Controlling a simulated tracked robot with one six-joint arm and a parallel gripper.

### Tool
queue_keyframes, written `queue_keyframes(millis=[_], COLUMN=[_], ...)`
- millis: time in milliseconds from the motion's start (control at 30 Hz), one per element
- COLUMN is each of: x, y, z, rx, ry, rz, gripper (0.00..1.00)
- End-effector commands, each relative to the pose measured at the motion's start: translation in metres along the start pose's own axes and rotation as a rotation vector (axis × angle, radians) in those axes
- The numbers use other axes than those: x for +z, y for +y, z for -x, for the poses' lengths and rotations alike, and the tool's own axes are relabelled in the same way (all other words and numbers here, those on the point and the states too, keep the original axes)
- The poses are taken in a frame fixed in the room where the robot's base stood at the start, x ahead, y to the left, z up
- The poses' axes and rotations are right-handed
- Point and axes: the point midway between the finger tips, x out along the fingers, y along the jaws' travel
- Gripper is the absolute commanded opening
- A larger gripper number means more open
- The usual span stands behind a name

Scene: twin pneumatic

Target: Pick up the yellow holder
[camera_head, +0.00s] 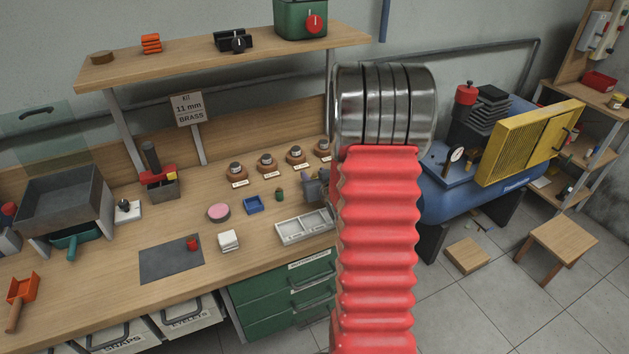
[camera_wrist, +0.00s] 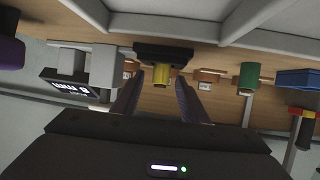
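A small yellow cylindrical piece (camera_wrist: 162,76), which looks like the yellow holder, shows in the wrist view below a dark block (camera_wrist: 163,54). My gripper (camera_wrist: 161,80) points at it with two dark fingers apart, one on each side. Gaps show between the fingers and the yellow piece, so the gripper is open and empty. I cannot tell how deep the piece lies between the fingertips. In the head view, I cannot make out this piece or my fingers; my red bellows arm covers that part of the bench.
In the wrist view a green cylinder (camera_wrist: 249,76) and a blue bin (camera_wrist: 298,79) lie to the right, and a grey device with a display (camera_wrist: 70,88) to the left. In the head view, a grey tray (camera_head: 304,227) and blue bin (camera_head: 253,205) stand on the bench (camera_head: 115,287).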

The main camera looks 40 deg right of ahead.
Motion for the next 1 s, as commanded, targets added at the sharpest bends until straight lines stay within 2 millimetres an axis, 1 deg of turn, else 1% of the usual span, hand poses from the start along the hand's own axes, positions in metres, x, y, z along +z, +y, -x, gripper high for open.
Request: queue_keyframes(millis=[400,900,967,1000], x=[0.0,0.0,0.0,0.0], y=[0.0003,0.0005,0.0005,0.0005], z=[0.0004,0.0004,0.0004,0.0004], rx=[0.0,0.001,0.001,0.001], ry=[0.0,0.0,0.0,0.0], rz=[0.0,0.0,0.0,0.0], gripper=[0.39,0.04,0.0,0.0])
